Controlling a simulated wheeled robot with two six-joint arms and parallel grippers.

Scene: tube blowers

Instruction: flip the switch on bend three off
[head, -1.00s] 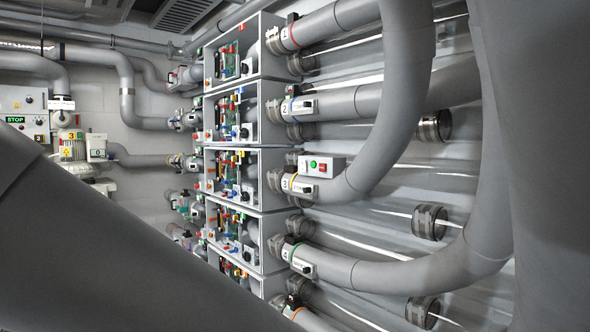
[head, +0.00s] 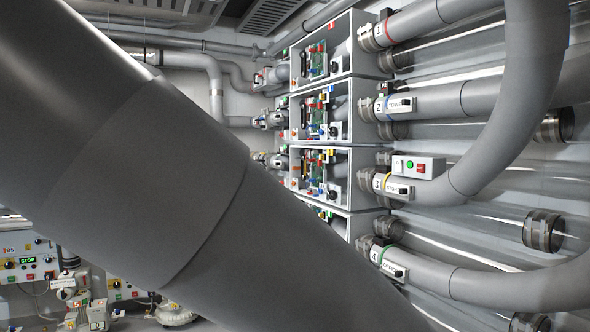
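Bend three is the grey pipe (head: 440,190) marked with a white "3" label and a yellow ring, right of centre in the head view. Its switch (head: 398,190) is a small white plate with a dark lever beside the ring. The lever's position is too small to tell. A grey box (head: 419,167) with a green and a red button sits just above the switch. Neither of my grippers is in view.
A large grey tube (head: 200,180) crosses close in front from upper left to lower right. Bend two's switch (head: 395,105) is above and bend four's switch (head: 393,268) below. Open equipment cabinets (head: 318,160) stand left of the bends. Control panels (head: 28,262) are at lower left.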

